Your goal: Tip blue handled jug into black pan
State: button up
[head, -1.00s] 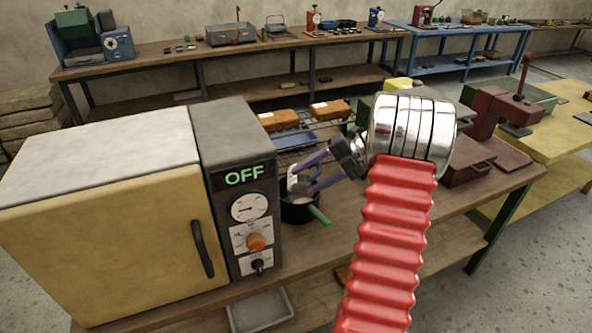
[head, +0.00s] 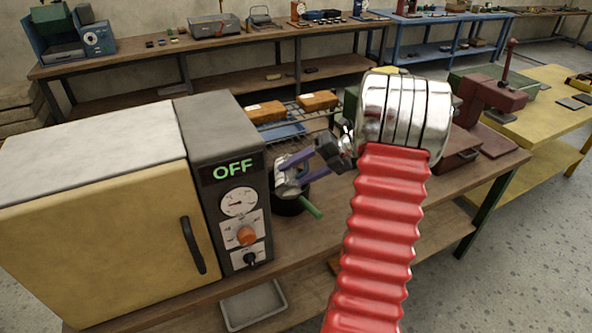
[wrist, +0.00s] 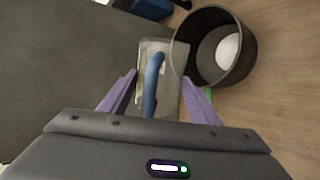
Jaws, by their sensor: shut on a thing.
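My gripper (head: 289,174), with purple fingers, is shut on the jug (head: 287,189), a pale grey, see-through vessel. In the wrist view the jug's blue handle (wrist: 152,82) lies between the fingers (wrist: 160,90). The black pan (head: 288,208) stands on the bench with its green handle (head: 311,207) towards the front right. The jug is above the pan in the head view. In the wrist view the jug is at the left rim of the pan (wrist: 247,62), and a white round patch (wrist: 228,51) shows on the pan's floor. The jug's tilt is hard to tell.
A yellow oven (head: 110,225) marked OFF stands close left of the pan. Behind is a wire rack (head: 295,125) with brown loaf-like blocks (head: 318,100). A red press (head: 490,95) is at the right. The bench front (head: 330,235) is clear.

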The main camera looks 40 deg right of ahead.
jog(key=shift+s+a+f+n+t+h, duration=0.1)
jog(key=shift+s+a+n+t+h, duration=0.2)
jog(key=shift+n+t, duration=0.2)
jog(key=shift+s+a+r+n+t+h, duration=0.2)
jog(key=shift+r+n+t+h, duration=0.15)
jog(key=shift+n+t, duration=0.3)
jog(key=shift+s+a+r+n+t+h, duration=0.1)
jog(key=shift+s+r+n+t+h, duration=0.2)
jog(key=shift+n+t, duration=0.3)
jog(key=shift+w+d+r+n+t+h, duration=0.15)
jog(key=shift+n+t+h, duration=0.1)
jog(key=shift+n+t, duration=0.55)
jog(key=shift+w+d+f+n+t+h, duration=0.1)
jog(key=shift+n+t+h, duration=0.1)
jog(key=shift+n+t, duration=0.5)
jog(key=shift+w+d+r+n+t, duration=0.3)
jog(key=shift+w+n+t, duration=0.1)
jog(key=shift+n+t, duration=0.45)
jog(key=shift+w+d+r+n+t, duration=0.2)
jog(key=shift+w+n+t, duration=0.3)
jog(key=shift+n, duration=0.5)
jog(key=shift+s, duration=0.1)
jog(key=shift+s, duration=0.15)
